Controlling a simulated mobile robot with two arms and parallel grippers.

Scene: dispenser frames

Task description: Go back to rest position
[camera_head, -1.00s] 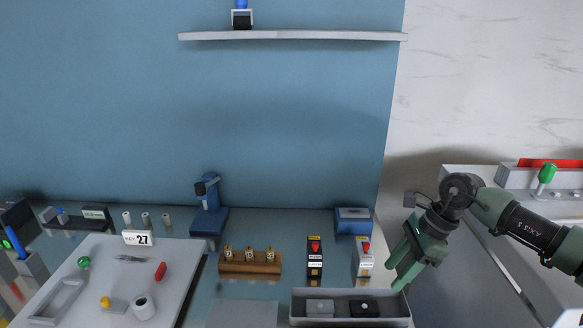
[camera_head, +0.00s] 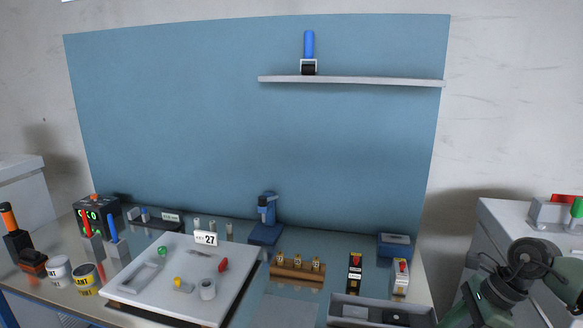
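My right arm (camera_head: 520,275) shows at the lower right corner, beside the right end of the bench and in front of the white cabinet. Its wrist is in view, but the fingers are cut off by the bottom edge, so I cannot see whether they hold anything. My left gripper is not in view. The task names no other object.
A grey tray (camera_head: 343,302) with small blocks lies close to the left of my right arm. A white board (camera_head: 225,285), a wooden rack (camera_head: 285,270) and dispensers (camera_head: 354,273) stand on the bench. A shelf (camera_head: 380,81) hangs on the blue panel.

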